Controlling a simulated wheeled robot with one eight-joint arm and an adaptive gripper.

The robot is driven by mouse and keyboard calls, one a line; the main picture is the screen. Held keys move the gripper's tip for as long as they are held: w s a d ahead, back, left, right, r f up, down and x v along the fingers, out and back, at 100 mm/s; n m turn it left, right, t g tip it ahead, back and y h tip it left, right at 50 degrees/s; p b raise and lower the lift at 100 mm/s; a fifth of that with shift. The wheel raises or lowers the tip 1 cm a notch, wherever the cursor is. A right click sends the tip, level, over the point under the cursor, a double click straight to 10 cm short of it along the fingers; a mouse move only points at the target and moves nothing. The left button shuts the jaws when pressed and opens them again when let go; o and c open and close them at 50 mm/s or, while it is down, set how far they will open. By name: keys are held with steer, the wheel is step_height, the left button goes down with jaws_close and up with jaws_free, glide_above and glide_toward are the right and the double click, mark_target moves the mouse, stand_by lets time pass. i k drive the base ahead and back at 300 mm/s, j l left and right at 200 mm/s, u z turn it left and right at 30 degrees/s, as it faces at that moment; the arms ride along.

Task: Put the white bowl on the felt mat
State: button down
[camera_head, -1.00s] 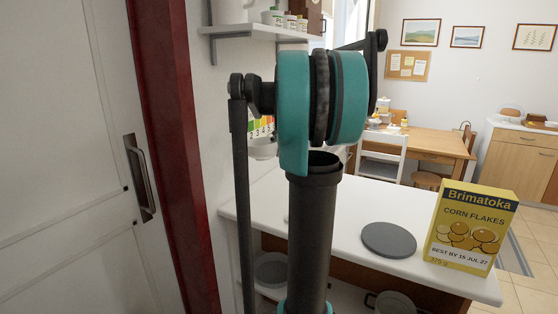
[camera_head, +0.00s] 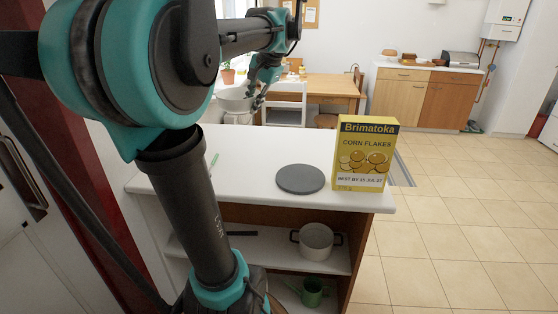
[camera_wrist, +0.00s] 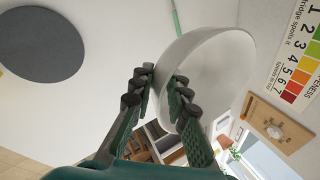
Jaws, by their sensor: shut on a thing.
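The white bowl (camera_head: 236,99) is held up beyond the left part of the white counter in the head view. My gripper (camera_head: 262,84) is shut on its rim. In the wrist view the bowl (camera_wrist: 214,72) fills the upper middle, and my gripper's fingers (camera_wrist: 163,100) pinch its near edge. The round dark grey felt mat (camera_head: 300,179) lies flat and bare on the counter. The mat also shows at the upper left of the wrist view (camera_wrist: 40,45), apart from the bowl.
A yellow corn flakes box (camera_head: 364,154) stands just right of the mat on the white counter (camera_head: 245,165). A pot (camera_head: 316,241) and a green watering can (camera_head: 312,291) are on the shelves below.

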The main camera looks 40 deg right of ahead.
mark_target(301, 177)
steer(key=i+j+z, duration=0.1)
steer(key=j, duration=0.25)
steer(key=i+j+z, duration=0.25)
steer(key=j, duration=0.5)
steer(key=i+z, duration=0.15)
steer(key=z, duration=0.8)
